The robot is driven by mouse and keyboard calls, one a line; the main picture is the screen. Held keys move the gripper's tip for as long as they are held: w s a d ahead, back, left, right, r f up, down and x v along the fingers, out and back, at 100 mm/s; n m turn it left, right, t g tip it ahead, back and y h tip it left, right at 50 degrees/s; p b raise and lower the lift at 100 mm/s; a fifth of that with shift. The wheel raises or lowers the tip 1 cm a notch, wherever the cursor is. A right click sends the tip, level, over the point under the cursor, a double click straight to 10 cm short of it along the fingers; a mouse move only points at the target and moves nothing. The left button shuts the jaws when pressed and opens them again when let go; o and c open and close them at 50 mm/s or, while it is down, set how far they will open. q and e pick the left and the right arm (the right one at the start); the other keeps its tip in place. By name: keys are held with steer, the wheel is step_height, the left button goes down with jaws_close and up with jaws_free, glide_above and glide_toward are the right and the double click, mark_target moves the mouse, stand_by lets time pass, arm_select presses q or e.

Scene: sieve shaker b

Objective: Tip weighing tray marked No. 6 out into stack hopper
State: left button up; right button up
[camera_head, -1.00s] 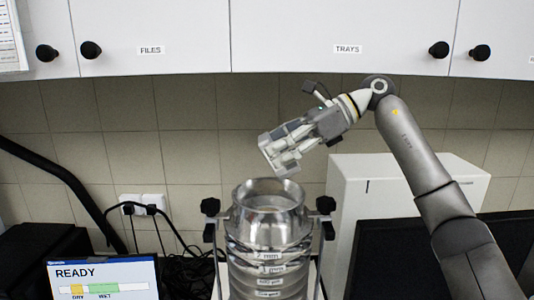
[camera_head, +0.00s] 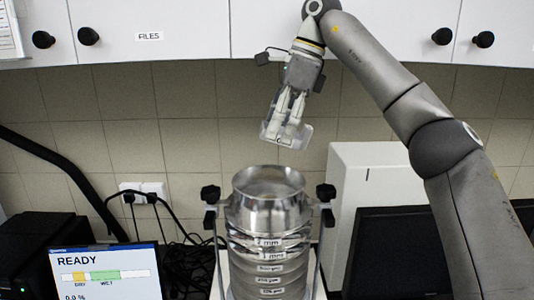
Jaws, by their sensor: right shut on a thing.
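My right gripper (camera_head: 289,112) is above the sieve stack, pointing down, and is shut on a small clear weighing tray (camera_head: 286,134). The tray hangs between the fingertips, over the stack hopper and apart from it. I cannot read a number on the tray or tell whether anything is in it. The stack hopper (camera_head: 268,196) is the shiny metal funnel-like top of the sieve stack (camera_head: 268,265), and its round mouth faces up. My left gripper is not in view.
Clamp posts with black knobs (camera_head: 325,192) flank the hopper. A white box (camera_head: 372,165) and a dark monitor (camera_head: 400,235) stand at right. A screen (camera_head: 105,272) reading READY is at lower left. White cupboards (camera_head: 160,22) hang above, close to my right arm.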

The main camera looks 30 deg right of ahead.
steer(key=shift+a+r+g+h, duration=0.2)
steer(key=shift+g+h, duration=0.1)
steer(key=shift+h, duration=0.5)
steer(key=shift+r+g+h, duration=0.25)
steer(key=shift+g+h, duration=0.15)
steer(key=shift+h, duration=0.4)
steer(key=shift+d, duration=0.15)
